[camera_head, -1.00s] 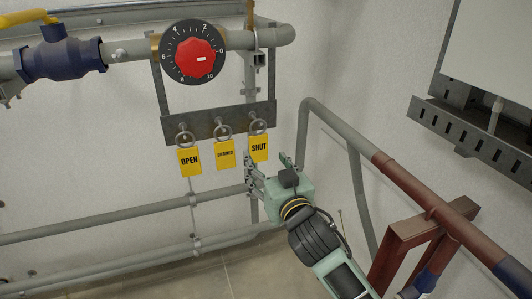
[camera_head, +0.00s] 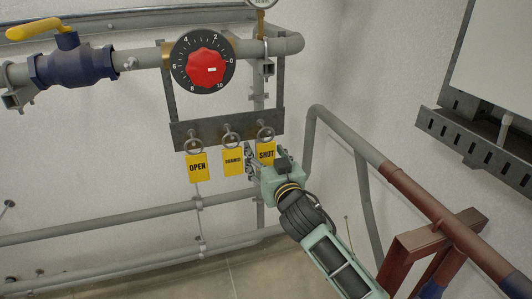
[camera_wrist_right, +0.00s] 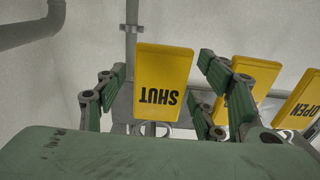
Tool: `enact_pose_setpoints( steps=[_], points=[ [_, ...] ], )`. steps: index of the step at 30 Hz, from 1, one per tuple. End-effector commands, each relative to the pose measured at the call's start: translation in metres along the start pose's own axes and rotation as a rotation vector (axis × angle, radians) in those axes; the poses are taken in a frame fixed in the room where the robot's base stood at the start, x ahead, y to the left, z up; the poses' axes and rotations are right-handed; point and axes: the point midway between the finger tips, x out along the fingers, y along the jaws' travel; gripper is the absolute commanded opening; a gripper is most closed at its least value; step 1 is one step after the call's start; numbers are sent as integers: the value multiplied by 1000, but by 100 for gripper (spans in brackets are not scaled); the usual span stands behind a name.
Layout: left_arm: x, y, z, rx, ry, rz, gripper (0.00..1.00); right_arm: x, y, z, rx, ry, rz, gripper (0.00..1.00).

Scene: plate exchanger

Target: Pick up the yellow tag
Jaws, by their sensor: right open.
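Three yellow tags hang by metal rings from a grey bracket (camera_head: 215,133): the OPEN tag (camera_head: 197,167) at left, a middle tag (camera_head: 233,161) with small lettering, and the SHUT tag (camera_head: 265,152) at right. My right gripper (camera_head: 266,158) is at the SHUT tag and hides its lower part. In the right wrist view, the SHUT tag (camera_wrist_right: 162,80) appears upside down between the two open fingers of my right gripper (camera_wrist_right: 160,90), with a gap on each side. The middle tag (camera_wrist_right: 250,72) is just outside the right-hand finger. My left gripper is not in view.
A red dial (camera_head: 206,69) sits above the bracket. A blue valve (camera_head: 69,65) with a yellow handle is at upper left. Grey pipes run along the wall below the tags. A pipe (camera_head: 345,135) slopes down to the right, close to my right arm.

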Motion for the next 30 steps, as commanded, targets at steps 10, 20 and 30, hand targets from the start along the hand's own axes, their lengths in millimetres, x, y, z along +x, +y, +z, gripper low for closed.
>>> enact_pose_setpoints(
  steps=[10,20,30],
  points=[
    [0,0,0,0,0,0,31,0,0,0,0,0,0,41],
    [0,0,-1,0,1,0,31,0,0,0,0,1,0,15],
    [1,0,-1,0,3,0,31,0,0,-7,0,4,0,15]
  ],
)
